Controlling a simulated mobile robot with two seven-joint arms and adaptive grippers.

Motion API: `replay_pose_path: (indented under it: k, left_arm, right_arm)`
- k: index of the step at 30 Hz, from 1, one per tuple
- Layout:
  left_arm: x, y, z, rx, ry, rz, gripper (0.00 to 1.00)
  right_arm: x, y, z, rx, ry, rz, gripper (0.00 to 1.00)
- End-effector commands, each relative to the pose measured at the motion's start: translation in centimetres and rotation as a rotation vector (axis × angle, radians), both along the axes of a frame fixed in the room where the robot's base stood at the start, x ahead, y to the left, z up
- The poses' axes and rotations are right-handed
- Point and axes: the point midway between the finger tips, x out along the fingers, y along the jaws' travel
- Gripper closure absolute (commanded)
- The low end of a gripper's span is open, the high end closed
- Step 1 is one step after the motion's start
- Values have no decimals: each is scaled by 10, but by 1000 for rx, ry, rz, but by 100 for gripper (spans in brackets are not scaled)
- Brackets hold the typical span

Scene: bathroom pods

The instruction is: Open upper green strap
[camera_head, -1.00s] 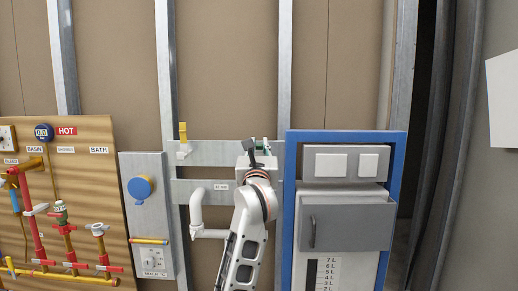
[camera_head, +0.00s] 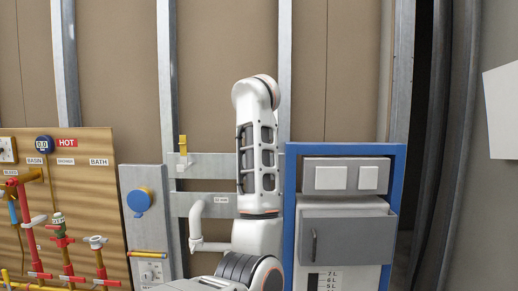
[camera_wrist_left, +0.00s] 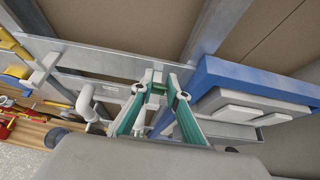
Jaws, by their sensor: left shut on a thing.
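In the left wrist view, a small green strap (camera_wrist_left: 157,88) sits at the metal rail between the tips of my left gripper (camera_wrist_left: 161,82). The gripper's two teal fingers are closed in on it from both sides. White bracket parts show beside the tips. I cannot tell how far the strap is turned. In the head view, my left arm stands upright before the rails and hides the strap and the gripper. My right gripper is in neither view.
A blue-framed cabinet (camera_head: 291,215) stands just right of my arm. A white bent pipe (camera_head: 196,225) and a yellow strap (camera_head: 183,145) on the upper rail (camera_head: 212,164) are to its left. A wooden board with red pipes (camera_head: 90,190) is farther left.

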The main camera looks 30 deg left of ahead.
Motion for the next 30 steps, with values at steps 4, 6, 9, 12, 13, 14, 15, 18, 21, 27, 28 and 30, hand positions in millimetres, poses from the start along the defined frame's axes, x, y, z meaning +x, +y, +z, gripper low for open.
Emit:
replay_pose_path:
  k: [4,6,9,12,13,14,15,18,21,27,28,30]
  left_arm:
    - [5,2,7,-55,90,-2,100]
    - [6,3,8,-78,127,-2,100]
    - [9,4,9,-107,175,-4,100]
    - [11,6,10,-133,216,-3,100]
    - [12,6,10,-140,229,-2,100]
    - [12,7,11,-147,240,-2,100]
    - [13,7,10,-155,255,-3,100]
    - [15,9,11,-175,288,-2,100]
    - [16,10,12,-192,317,-2,100]
    - [19,12,12,-220,362,-1,100]
    - [19,12,12,-223,366,-1,100]
    - [20,12,11,-231,377,0,100]
  right_arm:
    - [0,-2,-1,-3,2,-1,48]
    - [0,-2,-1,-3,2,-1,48]
    - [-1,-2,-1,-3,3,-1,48]
    - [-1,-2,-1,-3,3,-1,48]
    - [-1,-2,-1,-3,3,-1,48]
    - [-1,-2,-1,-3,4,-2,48]
    - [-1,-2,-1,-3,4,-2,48]
    - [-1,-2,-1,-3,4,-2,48]
    - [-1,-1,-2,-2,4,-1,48]
    - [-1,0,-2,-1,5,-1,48]
    - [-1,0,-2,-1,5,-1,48]
    - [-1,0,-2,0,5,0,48]
